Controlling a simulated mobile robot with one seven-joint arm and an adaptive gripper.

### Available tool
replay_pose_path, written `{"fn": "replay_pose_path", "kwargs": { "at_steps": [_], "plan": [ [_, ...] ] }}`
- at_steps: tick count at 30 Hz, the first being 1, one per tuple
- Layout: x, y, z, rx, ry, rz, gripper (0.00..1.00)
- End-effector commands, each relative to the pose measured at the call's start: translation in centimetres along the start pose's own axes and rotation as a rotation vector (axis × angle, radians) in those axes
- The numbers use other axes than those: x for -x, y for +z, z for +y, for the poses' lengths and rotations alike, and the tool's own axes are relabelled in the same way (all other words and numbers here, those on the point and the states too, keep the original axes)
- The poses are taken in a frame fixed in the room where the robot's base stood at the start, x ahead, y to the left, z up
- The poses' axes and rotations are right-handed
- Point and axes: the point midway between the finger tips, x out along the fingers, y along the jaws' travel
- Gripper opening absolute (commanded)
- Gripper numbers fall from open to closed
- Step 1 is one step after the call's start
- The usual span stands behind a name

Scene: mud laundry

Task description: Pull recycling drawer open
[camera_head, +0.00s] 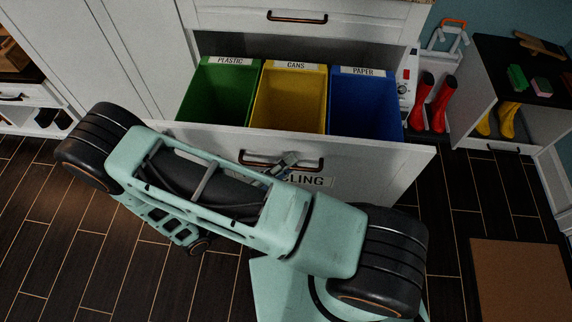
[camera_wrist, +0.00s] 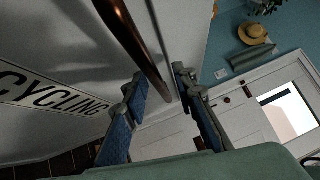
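The white recycling drawer (camera_head: 385,155) is pulled out, and its green plastic bin (camera_head: 218,95), yellow cans bin (camera_head: 290,98) and blue paper bin (camera_head: 362,103) show inside. Its copper-brown bar handle (camera_head: 258,162) is on the front, above a label ending in "CLING". The handle (camera_wrist: 142,45) also shows in the wrist view. My gripper (camera_head: 288,160) is at the handle's right part, partly hidden by my arm. In the wrist view my gripper's fingers (camera_wrist: 161,84) are apart, with the bar's end between them and gaps visible on both sides.
A closed drawer with a handle (camera_head: 297,17) is above. Red boots (camera_head: 437,103) stand right of the open drawer, near a bench with a dark top (camera_head: 510,65). A brown mat (camera_head: 517,285) lies at the lower right. Dark floor is clear between mat and drawer.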

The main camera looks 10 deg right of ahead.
Motion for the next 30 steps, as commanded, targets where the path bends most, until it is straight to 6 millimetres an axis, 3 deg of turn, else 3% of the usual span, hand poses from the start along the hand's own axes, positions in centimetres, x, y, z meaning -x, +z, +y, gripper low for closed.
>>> {"fn": "replay_pose_path", "kwargs": {
  "at_steps": [5, 18, 24, 30],
  "plan": [
    [1.3, 0.1, 0.1, -0.001, 0.003, -0.002, 0.25],
    [10.0, 0.0, 0.1, -0.001, 0.002, -0.001, 0.25],
    [11.8, 0.0, 0.0, 0.000, 0.001, -0.001, 0.25],
    [12.1, 0.0, 0.0, 0.001, 0.000, 0.000, 0.25]
  ]
}}
